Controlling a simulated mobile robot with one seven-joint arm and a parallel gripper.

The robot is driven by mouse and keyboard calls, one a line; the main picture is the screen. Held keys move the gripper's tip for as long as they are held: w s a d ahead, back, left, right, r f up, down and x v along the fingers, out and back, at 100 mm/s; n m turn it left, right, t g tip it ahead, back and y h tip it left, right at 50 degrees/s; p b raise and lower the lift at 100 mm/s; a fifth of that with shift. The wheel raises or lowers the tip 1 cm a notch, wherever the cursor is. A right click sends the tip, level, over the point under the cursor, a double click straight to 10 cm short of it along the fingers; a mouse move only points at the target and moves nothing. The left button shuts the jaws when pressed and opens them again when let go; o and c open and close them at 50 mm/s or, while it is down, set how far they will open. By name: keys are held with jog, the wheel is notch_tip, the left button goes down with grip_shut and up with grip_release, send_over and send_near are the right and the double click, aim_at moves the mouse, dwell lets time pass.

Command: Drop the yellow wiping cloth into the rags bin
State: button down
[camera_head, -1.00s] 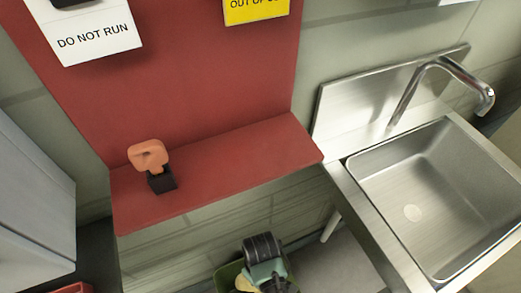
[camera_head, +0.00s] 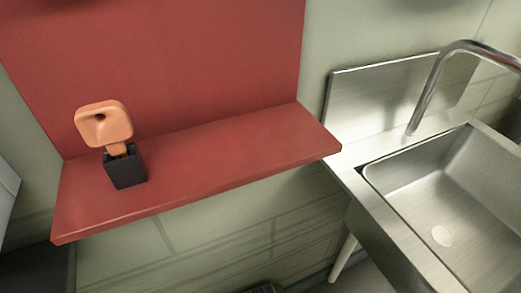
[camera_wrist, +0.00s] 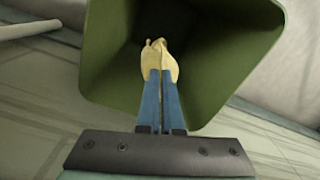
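In the wrist view, the yellow wiping cloth (camera_wrist: 158,58) is pinched at the tips of my gripper's blue fingers (camera_wrist: 160,78). The fingers are close together, with the cloth bunched up beyond them. A green bin (camera_wrist: 100,50) with a square mouth lies beyond the fingers, and the cloth shows against its dark inside. I cannot tell how deep the cloth is in it. No label shows on the bin. In the head view, the cloth and bin are out of sight.
In the head view, a red shelf (camera_head: 230,155) holds an orange object (camera_head: 104,124) in a black block (camera_head: 125,168). A metal sink (camera_head: 440,200) with a curved tap (camera_head: 428,90) stands at the right. A pale leg (camera_head: 343,258) shows below the sink.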

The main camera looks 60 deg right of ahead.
jog(key=shift+f+b, duration=1.55)
jog(key=shift+f, duration=0.25)
grip_release()
jog(key=shift+r, duration=0.1)
notch_tip(320, 180, up, 5)
jog(key=p, duration=0.6)
jog(key=shift+r, duration=0.2)
jog(key=shift+r+p, duration=0.1)
jog(key=shift+p, duration=0.2)
notch_tip(320, 180, up, 13)
jog(key=p, duration=0.5)
